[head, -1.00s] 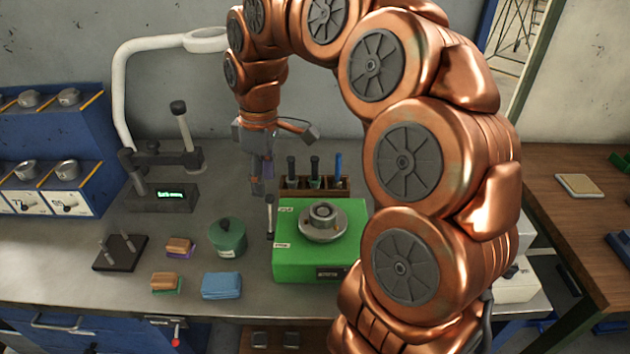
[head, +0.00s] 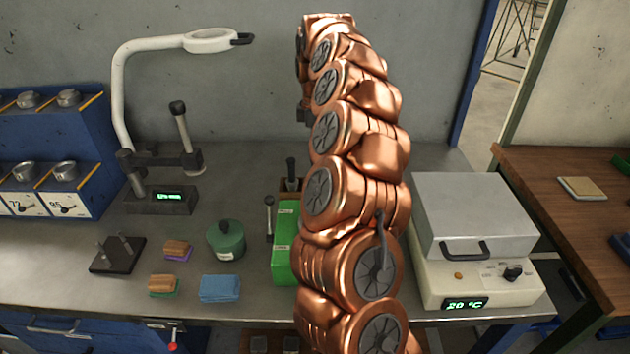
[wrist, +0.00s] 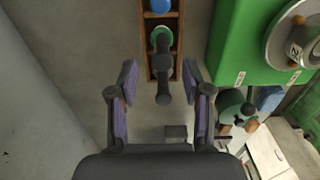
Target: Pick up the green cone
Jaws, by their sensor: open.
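One has a round green part (wrist: 161,34), which I take to be the green cone. A dark upright handle (wrist: 163,90) shows between the fingers in the picture; I cannot tell its depth or whether it belongs to the green piece. My gripper (wrist: 160,98) is open, with purple-padded fingers apart and nothing held. In the head view, my arm hides the gripper and most of the rack; one black handle (head: 291,168) shows.
A green box (head: 283,262) stands right in front of the rack, partly behind my arm. A white heater (head: 480,245) is to its right. A lidded green pot (head: 226,240), blue cloth (head: 220,288) and magnifier lamp (head: 120,90) are to the left.

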